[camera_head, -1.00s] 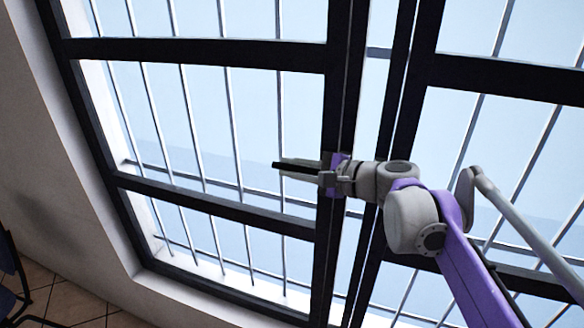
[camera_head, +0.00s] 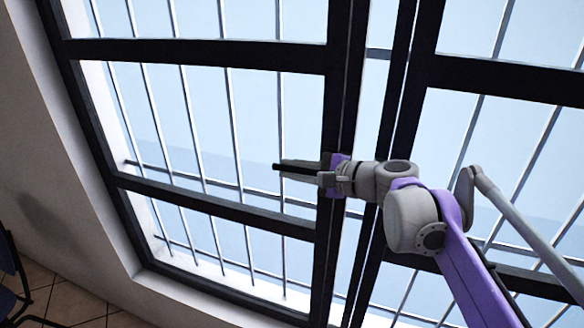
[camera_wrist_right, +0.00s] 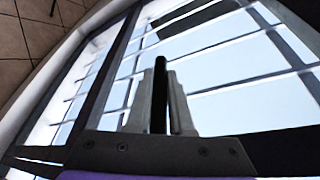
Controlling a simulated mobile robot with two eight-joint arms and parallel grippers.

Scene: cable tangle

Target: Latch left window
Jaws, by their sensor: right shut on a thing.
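The left window (camera_head: 200,53) has a dark frame with panes and fills the left and middle of the head view. It stands slightly apart from the dark frame of the right-hand window, with a narrow bright gap between them. My right gripper (camera_head: 284,168) reaches across the left window's right upright, its fingers pointing left. It is shut on a thin black handle (camera_wrist_right: 160,88), which shows between the two grey fingers in the right wrist view. The handle's base is hidden by the gripper. I cannot tell whether the latch is engaged. My left gripper is not in view.
The right-hand window (camera_head: 500,78) has a similar dark frame. White bars (camera_head: 235,130) stand outside the panes. A pale wall (camera_head: 40,120) borders the window on the left. Part of a dark chair (camera_head: 10,265) stands on the tiled floor (camera_head: 75,300) at lower left.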

